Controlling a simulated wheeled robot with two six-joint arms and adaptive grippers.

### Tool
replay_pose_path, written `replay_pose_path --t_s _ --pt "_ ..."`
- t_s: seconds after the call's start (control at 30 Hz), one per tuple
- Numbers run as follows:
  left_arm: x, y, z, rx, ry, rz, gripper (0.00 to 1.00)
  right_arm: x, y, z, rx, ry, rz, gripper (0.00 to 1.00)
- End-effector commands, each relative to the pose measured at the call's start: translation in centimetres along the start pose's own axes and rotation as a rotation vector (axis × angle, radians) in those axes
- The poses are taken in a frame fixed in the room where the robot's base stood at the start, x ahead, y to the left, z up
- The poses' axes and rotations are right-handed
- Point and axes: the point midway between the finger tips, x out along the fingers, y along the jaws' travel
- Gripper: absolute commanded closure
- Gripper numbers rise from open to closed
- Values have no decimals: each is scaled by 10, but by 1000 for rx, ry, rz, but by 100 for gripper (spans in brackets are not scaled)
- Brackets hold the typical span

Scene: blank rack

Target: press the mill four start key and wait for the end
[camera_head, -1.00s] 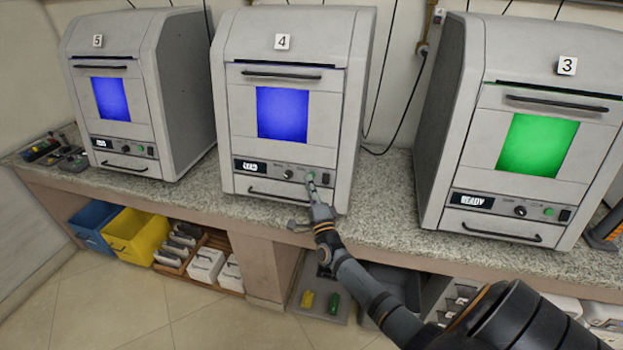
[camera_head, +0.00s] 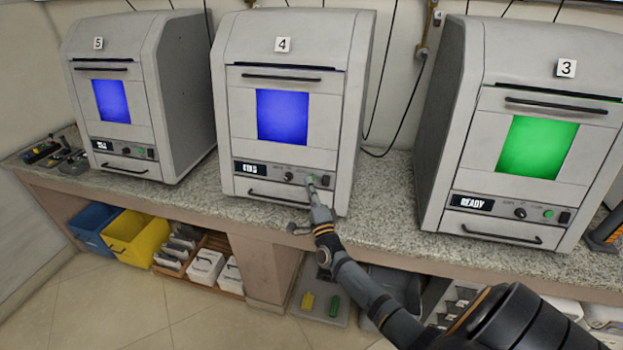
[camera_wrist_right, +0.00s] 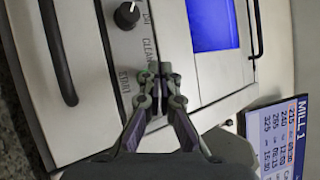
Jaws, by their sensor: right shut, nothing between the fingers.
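Mill four (camera_head: 235,120) stands in the middle of the counter, with a "4" label, a blue lit window (camera_head: 282,116) and its door shut. Its small display (camera_head: 250,168) shows white characters too blurred to read surely. The green start key (camera_head: 311,178) sits on the panel right of the knob. My right gripper (camera_head: 312,184) is shut and empty, its tips at the key; whether they press it I cannot tell. In the right wrist view the shut fingertips (camera_wrist_right: 160,76) cover the key beside the "START" lettering. My left gripper is not in view.
Mill five (camera_head: 180,95), also lit blue, stands left. Mill three (camera_head: 462,110), lit green with display "READY", stands right. A blue bin (camera_head: 92,222) and yellow bin (camera_head: 135,235) sit under the counter (camera_head: 200,203). A "MILL 1" card (camera_wrist_right: 282,135) shows in the wrist view.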

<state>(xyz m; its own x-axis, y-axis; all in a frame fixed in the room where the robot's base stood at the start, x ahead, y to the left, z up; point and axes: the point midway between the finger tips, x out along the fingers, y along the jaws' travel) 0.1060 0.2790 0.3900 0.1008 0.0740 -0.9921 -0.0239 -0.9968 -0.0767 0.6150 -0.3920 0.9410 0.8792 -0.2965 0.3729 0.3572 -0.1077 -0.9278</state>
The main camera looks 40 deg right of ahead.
Motion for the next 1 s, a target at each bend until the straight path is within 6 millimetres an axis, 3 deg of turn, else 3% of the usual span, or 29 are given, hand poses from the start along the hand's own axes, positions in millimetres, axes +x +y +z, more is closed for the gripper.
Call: replay_pose_path --t_s 1.0 --pt "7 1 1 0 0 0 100 7 5 -5 0 0 0 100"
